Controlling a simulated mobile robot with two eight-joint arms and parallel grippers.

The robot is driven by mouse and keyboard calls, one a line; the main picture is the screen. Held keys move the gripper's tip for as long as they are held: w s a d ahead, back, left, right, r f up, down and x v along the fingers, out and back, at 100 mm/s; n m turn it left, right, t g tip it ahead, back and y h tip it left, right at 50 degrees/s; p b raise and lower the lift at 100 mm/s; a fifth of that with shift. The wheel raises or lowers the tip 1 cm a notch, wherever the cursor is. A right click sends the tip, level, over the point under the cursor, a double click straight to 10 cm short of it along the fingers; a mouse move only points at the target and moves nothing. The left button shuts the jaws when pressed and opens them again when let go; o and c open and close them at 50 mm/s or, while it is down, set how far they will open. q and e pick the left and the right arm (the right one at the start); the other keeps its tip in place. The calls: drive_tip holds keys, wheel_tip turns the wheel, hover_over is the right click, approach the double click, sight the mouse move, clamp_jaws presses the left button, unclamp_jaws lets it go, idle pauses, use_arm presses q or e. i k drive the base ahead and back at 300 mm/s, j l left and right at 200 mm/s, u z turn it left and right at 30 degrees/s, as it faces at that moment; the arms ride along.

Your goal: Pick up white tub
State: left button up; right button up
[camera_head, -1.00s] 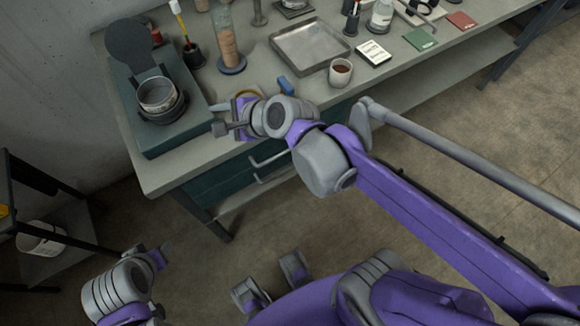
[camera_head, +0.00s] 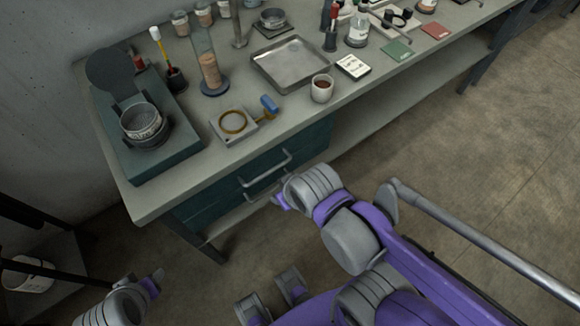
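A white tub (camera_head: 28,273) stands on a dark shelf rack at the lower left, partly hidden by a rack bar and the picture edge. My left gripper (camera_head: 156,280) is low in the picture, to the right of the tub and apart from it. Its fingers are too hidden to tell whether they are open. My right gripper (camera_head: 280,202) is in front of the bench drawers, far from the tub. Its fingers are mostly hidden behind its wrist.
The dark rack (camera_head: 68,262) has posts and bars around the tub. The floor between bench and rack is clear.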

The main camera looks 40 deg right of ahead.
sight(321, 85)
drive_tip(key=z, duration=1.5)
drive_tip(key=u, duration=0.4)
drive_tip(key=k+l+u, duration=0.1)
drive_tip(key=u, duration=0.65)
drive_tip(key=k+u, duration=0.15)
drive_tip(key=u, duration=0.2)
drive_tip(key=z, duration=1.4)
drive_tip(key=i+l+z, duration=0.3)
drive_tip(key=i, duration=0.2)
drive_tip(key=k+j, duration=0.05)
drive_tip(key=j, duration=0.05)
